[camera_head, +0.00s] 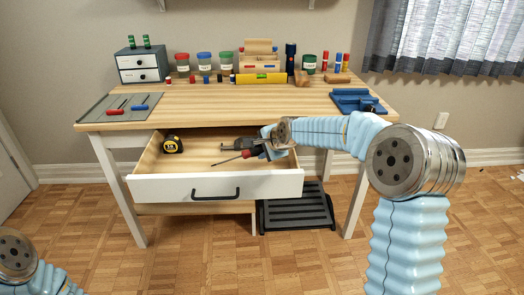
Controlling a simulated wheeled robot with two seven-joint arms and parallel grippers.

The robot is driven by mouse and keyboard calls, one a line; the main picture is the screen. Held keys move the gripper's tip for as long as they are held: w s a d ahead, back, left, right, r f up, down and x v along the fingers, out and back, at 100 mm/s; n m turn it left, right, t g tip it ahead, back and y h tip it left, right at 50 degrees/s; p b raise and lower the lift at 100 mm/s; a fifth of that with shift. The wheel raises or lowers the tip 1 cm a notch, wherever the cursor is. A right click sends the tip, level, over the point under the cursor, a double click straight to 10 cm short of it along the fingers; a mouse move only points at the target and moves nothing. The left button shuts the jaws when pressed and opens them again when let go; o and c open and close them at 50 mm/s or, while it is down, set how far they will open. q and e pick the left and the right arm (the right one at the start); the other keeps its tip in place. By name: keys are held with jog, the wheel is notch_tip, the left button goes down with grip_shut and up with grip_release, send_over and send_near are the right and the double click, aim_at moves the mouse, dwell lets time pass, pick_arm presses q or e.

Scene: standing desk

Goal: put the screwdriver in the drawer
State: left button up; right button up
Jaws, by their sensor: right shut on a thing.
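The wooden desk's drawer (222,187) is pulled open, with a white front and a black handle (216,195). My right gripper (262,150) reaches in from the right over the drawer's right part. It is shut on a screwdriver (240,156) with a red handle and a dark shaft pointing left. The screwdriver is over or inside the drawer; I cannot tell whether it touches the bottom. A tape measure (173,145), black and yellow, lies in the drawer's back left. My left arm shows only at the lower left corner, and its gripper is out of view.
A grey mat (97,110) on the desk's left holds a red-handled and a blue-handled tool. A blue vise-like tool (357,101) lies on the right. Jars, a yellow level (261,78) and a small cabinet (142,65) line the back. The desk's middle is clear.

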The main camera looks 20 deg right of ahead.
jog(key=shift+f, duration=0.3)
jog(key=shift+f, duration=0.1)
jog(key=shift+f+b, duration=0.55)
jog(key=o, duration=1.1)
jog(key=shift+c, duration=0.2)
jog(key=shift+r, duration=0.15)
jog(key=shift+r+p, duration=0.4)
jog(key=shift+p, duration=0.1)
jog(key=v, duration=1.2)
jog(key=shift+b, duration=0.3)
